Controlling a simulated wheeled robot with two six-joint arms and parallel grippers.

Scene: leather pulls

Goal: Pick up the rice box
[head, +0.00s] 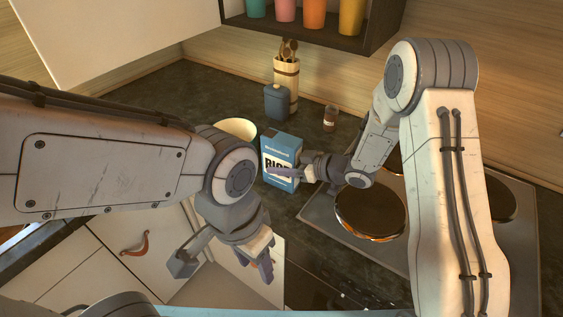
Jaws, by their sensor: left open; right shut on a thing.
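The rice box (281,150) is blue with a white panel and dark "RICE" lettering. It stands upright on the dark counter, left of the stove. My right gripper (296,174) is at the box's right front side, shut on it, with a finger across the front by the lettering. The far finger is hidden. Whether the box's base touches the counter is hard to tell. My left gripper (226,268) is lower, in front of the counter edge, open and empty, with its fingers pointing down.
A stove (371,214) with round hot plates lies right of the box. A pale bowl (236,128), a blue canister (277,102), a utensil holder (287,80) and a small jar (330,118) stand behind. A shelf with several colored cups (313,14) hangs above. A leather pull (135,244) is on a white front below.

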